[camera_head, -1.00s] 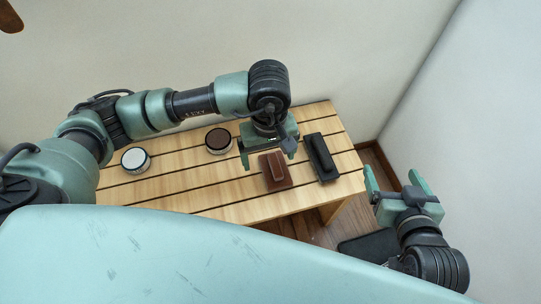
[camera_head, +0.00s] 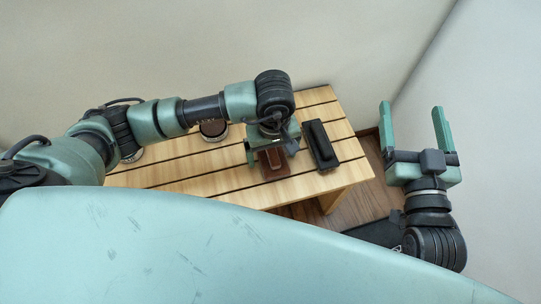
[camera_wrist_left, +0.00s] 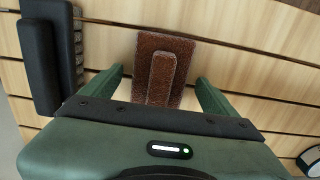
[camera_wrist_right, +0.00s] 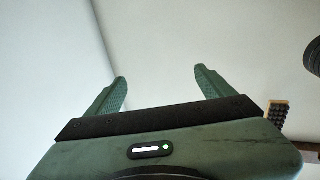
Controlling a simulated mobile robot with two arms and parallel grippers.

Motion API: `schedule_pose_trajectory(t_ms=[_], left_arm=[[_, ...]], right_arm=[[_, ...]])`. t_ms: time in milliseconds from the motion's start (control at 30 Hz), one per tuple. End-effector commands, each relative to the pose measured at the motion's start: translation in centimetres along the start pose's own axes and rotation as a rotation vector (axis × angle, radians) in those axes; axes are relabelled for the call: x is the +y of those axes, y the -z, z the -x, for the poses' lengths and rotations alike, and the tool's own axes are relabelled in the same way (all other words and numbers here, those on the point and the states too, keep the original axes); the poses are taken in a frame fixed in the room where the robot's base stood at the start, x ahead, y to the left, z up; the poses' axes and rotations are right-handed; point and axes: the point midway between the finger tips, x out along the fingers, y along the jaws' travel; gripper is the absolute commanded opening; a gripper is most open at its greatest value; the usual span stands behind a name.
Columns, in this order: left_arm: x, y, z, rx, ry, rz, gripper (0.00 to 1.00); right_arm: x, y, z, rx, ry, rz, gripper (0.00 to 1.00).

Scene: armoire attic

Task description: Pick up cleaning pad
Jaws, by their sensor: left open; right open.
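The cleaning pad appears to be the brown, fuzzy rectangular pad with a raised grip (camera_head: 277,171), lying flat on the slatted wooden table. It also shows in the left wrist view (camera_wrist_left: 182,62). My left gripper (camera_head: 272,152) is open just above the pad and partly covers it in the head view. In the left wrist view its fingers (camera_wrist_left: 160,76) are spread, one on each side of the pad's near part, with gaps visible. My right gripper (camera_head: 412,110) is open and empty, off the table's right side, fingers pointing up in the picture.
A black brush (camera_head: 320,145) lies right of the pad, with bristles visible in the left wrist view (camera_wrist_left: 47,62). A dark-lidded round tin (camera_head: 213,131) and a white tin (camera_head: 132,156), partly behind my left arm, stand left on the table (camera_head: 225,183). Walls close in behind and right.

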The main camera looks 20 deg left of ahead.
Motion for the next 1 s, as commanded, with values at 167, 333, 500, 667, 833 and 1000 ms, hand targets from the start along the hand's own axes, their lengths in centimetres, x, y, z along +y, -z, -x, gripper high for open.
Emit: schedule_pose_trajectory(t_ms=[167,333,500,667,833,1000], left_arm=[[0.0,0.0,0.1,0.0,-0.001,0.0,0.84],[0.0,0.0,0.1,0.0,0.0,0.0,0.36],[0.0,0.0,0.1,0.0,-0.001,0.0,0.22],[0.0,0.0,0.2,0.0,-0.001,0.0,0.22],[0.1,0.1,1.1,0.001,-0.003,0.0,0.22],[0.1,0.1,3.4,0.003,-0.003,-0.001,0.22]], right_arm=[[0.0,0.0,0.0,-0.001,0.0,0.0,0.83],[-0.8,0.1,-0.2,-0.006,0.001,0.007,0.83],[-0.8,0.2,-0.2,-0.005,0.001,0.006,0.83],[-0.8,0.2,-0.2,-0.005,0.001,0.005,0.83],[-0.5,-0.8,0.0,-0.056,-0.003,0.012,0.83],[0.7,-3.5,0.9,-0.198,-0.012,0.005,0.83]])
